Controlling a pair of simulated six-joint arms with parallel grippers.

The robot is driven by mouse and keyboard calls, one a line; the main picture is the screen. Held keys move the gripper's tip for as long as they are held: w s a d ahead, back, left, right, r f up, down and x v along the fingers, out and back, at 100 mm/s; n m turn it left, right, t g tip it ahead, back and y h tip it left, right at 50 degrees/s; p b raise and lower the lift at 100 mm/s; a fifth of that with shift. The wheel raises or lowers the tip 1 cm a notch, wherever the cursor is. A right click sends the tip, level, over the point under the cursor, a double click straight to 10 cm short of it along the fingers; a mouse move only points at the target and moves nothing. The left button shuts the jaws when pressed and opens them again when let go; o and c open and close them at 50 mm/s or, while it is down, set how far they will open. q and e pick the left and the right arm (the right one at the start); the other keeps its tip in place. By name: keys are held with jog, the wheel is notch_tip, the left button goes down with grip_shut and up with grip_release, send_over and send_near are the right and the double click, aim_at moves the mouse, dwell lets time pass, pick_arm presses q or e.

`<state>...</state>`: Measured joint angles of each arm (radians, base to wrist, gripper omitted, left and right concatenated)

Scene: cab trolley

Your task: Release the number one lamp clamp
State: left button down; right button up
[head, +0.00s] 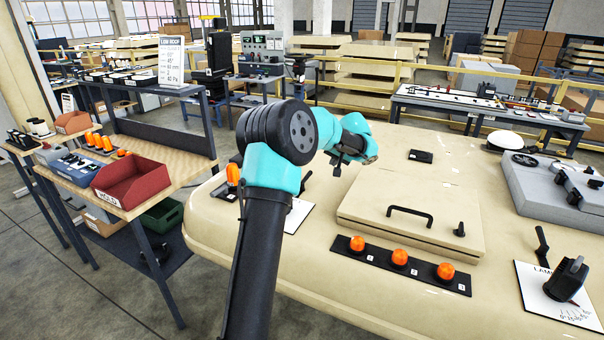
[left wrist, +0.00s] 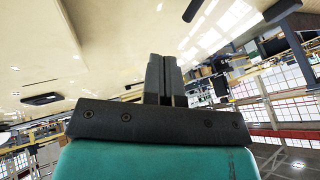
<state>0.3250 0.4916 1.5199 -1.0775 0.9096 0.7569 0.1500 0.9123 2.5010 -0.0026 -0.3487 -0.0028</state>
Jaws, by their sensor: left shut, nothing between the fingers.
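My left gripper (head: 340,165) is shut and empty, above the cream roof panel (head: 390,165) near the raised hatch. Its closed fingers also show in the left wrist view (left wrist: 165,75). A white plate with lettering starting "LAM" (head: 532,290) lies at the lower right, with a black knob (head: 566,278) over a printed scale and a black lever (head: 541,244) behind it. Another white plate (head: 297,213) is partly hidden behind my left arm. I cannot tell which part is the number one lamp clamp. My right gripper is not in view.
A raised hatch (head: 375,205) with a black handle (head: 410,213) is in the middle. Several orange lamps stand on the panel, including a row on a black strip (head: 378,252). A grey unit (head: 535,197) is at right; a bench with a red bin (head: 130,180) is at left.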

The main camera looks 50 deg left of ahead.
aim_at(306, 180)
pick_arm(q)
jog(key=shift+s+a, duration=0.25)
jog(key=shift+a, duration=0.05)
jog(key=x, duration=1)
jog(key=shift+s+a+f, duration=0.15)
jog(key=shift+s+a, duration=0.1)
jog(key=shift+a, duration=0.3)
jog(key=shift+s+a+f, duration=0.1)
jog(key=shift+s+a, duration=0.15)
jog(key=shift+a, duration=0.3)
jog(key=shift+s+a+f, duration=0.15)
jog(key=shift+s+a, duration=0.1)
jog(key=shift+a, duration=0.45)
jog(key=shift+s+a, duration=0.1)
jog(key=shift+s, duration=0.05)
